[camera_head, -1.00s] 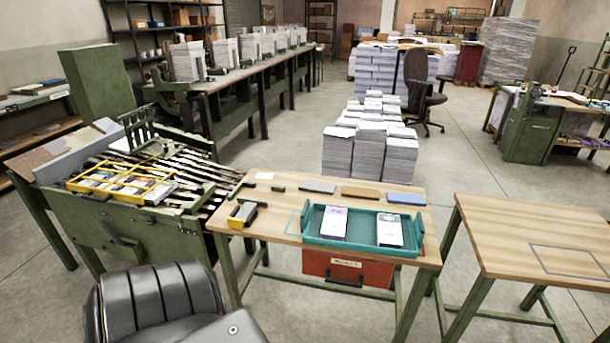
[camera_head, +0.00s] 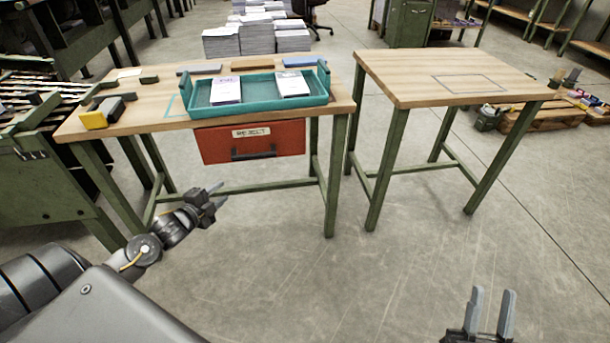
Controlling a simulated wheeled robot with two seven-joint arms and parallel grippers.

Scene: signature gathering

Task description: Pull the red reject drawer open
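The red reject drawer (camera_head: 220,145) hangs under the right part of the wooden bench top. It has a white "REJECT" label (camera_head: 251,133) and a dark bar handle (camera_head: 254,153) low on its front. The drawer looks shut. My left gripper (camera_head: 217,197) is below and in front of the drawer, a little left of the handle and apart from it. Its fingers are spread, with nothing between them. My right gripper (camera_head: 493,296) is at the bottom right, far from the drawer, pointing up with its two fingers apart and empty.
A teal tray (camera_head: 200,112) with two stacks of printed sheets stands on the bench (camera_head: 150,118) above the drawer. A yellow-and-black tool (camera_head: 95,118) lies at its left. Green bench legs (camera_head: 333,180) flank the drawer. A second table (camera_head: 420,90) stands right. The floor in front is clear.

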